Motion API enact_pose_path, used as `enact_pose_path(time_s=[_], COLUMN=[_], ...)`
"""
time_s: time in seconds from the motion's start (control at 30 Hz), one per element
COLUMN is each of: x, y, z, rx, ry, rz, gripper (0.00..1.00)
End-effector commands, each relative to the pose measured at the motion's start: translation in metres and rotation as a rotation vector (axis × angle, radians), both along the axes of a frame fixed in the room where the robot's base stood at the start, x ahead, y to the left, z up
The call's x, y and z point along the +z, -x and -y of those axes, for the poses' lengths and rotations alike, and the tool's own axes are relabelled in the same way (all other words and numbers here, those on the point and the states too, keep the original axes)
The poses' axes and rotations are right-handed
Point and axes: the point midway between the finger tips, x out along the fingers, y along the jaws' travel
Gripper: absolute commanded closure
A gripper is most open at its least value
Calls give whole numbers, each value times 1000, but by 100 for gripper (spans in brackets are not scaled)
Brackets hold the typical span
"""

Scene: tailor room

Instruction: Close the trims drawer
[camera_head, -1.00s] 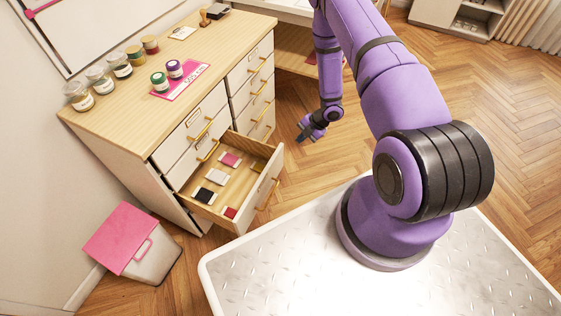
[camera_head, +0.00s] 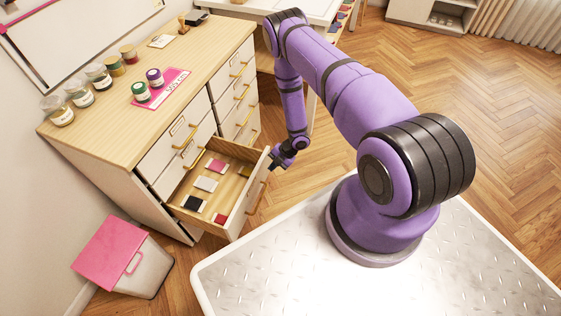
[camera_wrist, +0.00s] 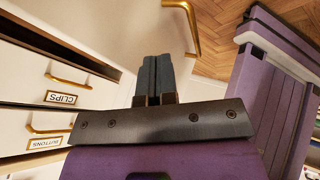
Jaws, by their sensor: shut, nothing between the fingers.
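The open drawer (camera_head: 238,212) is pulled out from the cabinet (camera_head: 150,152) and holds several small coloured packets, among them a white one (camera_head: 206,183) and a black one (camera_head: 194,203). Its own label cannot be read in these views. My gripper (camera_head: 277,164) is shut and empty, near the far front corner of the open drawer. In the wrist view the shut fingers (camera_wrist: 154,78) point towards a pale front with a brass handle (camera_wrist: 186,22); I cannot tell whether they touch it.
Jars (camera_head: 99,76) and thread spools stand on the cabinet top, the spools on a pink mat (camera_head: 176,77). A bin with a pink lid (camera_head: 108,250) stands on the floor at the left. Wooden floor is clear to the right.

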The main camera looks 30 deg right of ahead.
Motion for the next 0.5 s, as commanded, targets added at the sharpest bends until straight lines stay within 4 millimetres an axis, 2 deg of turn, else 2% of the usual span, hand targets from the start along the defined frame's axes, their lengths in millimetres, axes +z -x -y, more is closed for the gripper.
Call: enact_pose_path(time_s=[0.2, 0.5], x=[1, 1], y=[-20, -24], z=[-13, -16], rx=[1, 0], ry=[2, 1], rz=[2, 0], gripper=[100, 100])
